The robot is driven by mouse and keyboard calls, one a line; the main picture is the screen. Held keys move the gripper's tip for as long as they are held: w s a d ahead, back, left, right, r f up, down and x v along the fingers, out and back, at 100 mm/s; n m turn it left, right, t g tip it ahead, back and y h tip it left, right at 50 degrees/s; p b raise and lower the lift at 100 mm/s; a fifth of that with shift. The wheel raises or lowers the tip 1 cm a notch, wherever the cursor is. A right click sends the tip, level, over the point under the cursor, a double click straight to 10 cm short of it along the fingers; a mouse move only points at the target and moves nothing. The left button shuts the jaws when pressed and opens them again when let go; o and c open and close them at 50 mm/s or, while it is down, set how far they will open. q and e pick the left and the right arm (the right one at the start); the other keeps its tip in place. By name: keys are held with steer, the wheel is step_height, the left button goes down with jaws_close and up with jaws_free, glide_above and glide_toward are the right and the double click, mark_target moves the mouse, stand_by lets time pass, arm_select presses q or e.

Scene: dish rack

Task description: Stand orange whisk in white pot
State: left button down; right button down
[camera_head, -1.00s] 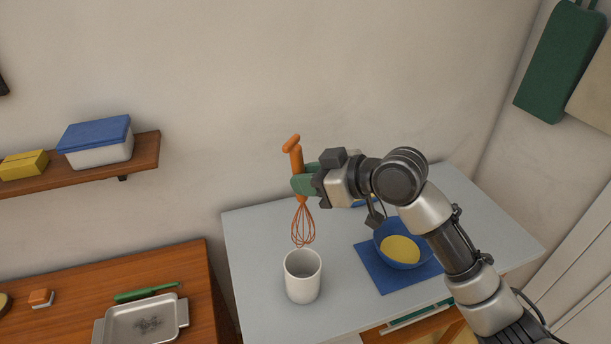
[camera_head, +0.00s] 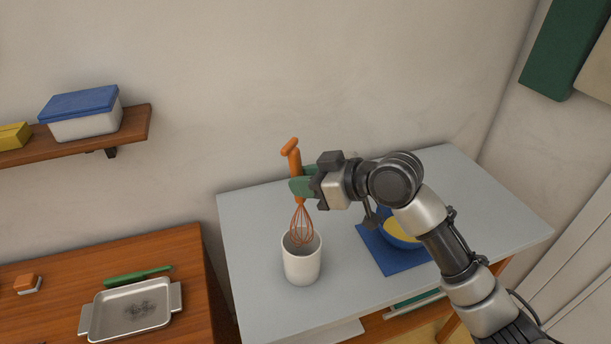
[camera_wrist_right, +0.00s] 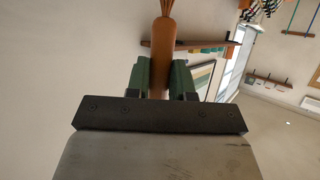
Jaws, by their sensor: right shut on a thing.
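The orange whisk (camera_head: 295,163) is upright with its handle at the top and its wire end down. My right gripper (camera_head: 300,186) is shut on its handle, and the green fingers show on both sides of the handle in the right wrist view (camera_wrist_right: 161,80). The white pot (camera_head: 302,264) stands on the grey table, open at the top. The whisk's wires are at the pot's mouth, and their lower tip overlaps the opening; I cannot tell how deep it is. My left gripper is not in view.
A blue bowl (camera_head: 399,238) with yellow contents sits on a blue mat (camera_head: 385,259) right of the pot, partly behind my right arm. On the grey table (camera_head: 255,215), the area left of the pot is clear. A metal tray (camera_head: 132,311) lies on the wooden counter at left.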

mark_target(305, 202)
steer(key=shift+f+b, duration=1.4)
steer(key=shift+f, duration=1.2)
steer(key=c, duration=0.9)
jaws_free()
steer(key=b+v, duration=0.2)
steer(key=v, duration=0.9)
steer(key=shift+b, duration=0.3)
steer(key=shift+a+f, duration=0.1)
